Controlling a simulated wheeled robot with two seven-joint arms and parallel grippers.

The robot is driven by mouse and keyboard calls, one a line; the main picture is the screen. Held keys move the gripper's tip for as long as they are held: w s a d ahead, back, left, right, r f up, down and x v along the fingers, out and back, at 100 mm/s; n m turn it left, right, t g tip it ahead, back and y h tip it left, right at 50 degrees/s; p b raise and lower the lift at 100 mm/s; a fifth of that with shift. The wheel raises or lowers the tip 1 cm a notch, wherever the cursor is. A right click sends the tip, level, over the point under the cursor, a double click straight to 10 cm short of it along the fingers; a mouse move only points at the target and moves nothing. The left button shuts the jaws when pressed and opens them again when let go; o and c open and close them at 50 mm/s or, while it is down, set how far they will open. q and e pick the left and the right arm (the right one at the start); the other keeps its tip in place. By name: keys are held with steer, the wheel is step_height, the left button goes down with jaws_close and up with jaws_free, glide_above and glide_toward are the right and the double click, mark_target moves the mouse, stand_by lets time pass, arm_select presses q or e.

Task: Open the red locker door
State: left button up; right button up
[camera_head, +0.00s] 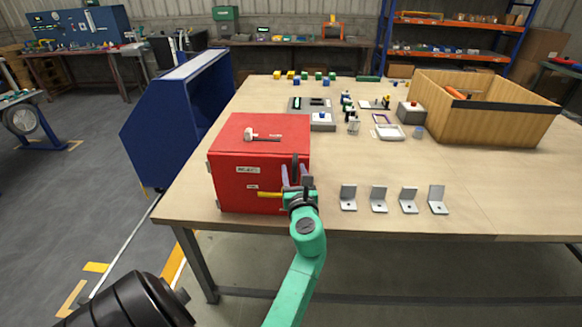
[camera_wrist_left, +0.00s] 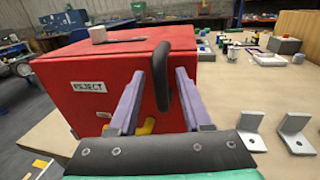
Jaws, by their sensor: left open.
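The red locker (camera_head: 228,150) stands at the left front of the wooden table, and its front door (camera_head: 232,190) looks shut. The door bears a white label reading "REJECT" (camera_wrist_left: 89,87). A black upright handle (camera_wrist_left: 161,78) sits near the door's right edge. My left gripper (camera_head: 295,174) is at the handle. In the left wrist view its two pale purple fingers stand apart, one on each side of the handle; I cannot tell whether they touch it. A yellow bar (camera_head: 269,195) shows low on the door front, partly hidden by my gripper. My right gripper is not in view.
A wooden crate (camera_head: 495,125) is at the table's right. A blue cabinet (camera_head: 165,130) stands left of the table.

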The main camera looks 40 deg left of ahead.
arm_select(q)
steer(key=shift+s+d+r, duration=0.25)
steer(key=shift+d, duration=0.1)
steer(key=shift+c, duration=0.6)
jaws_close()
stand_by(0.4)
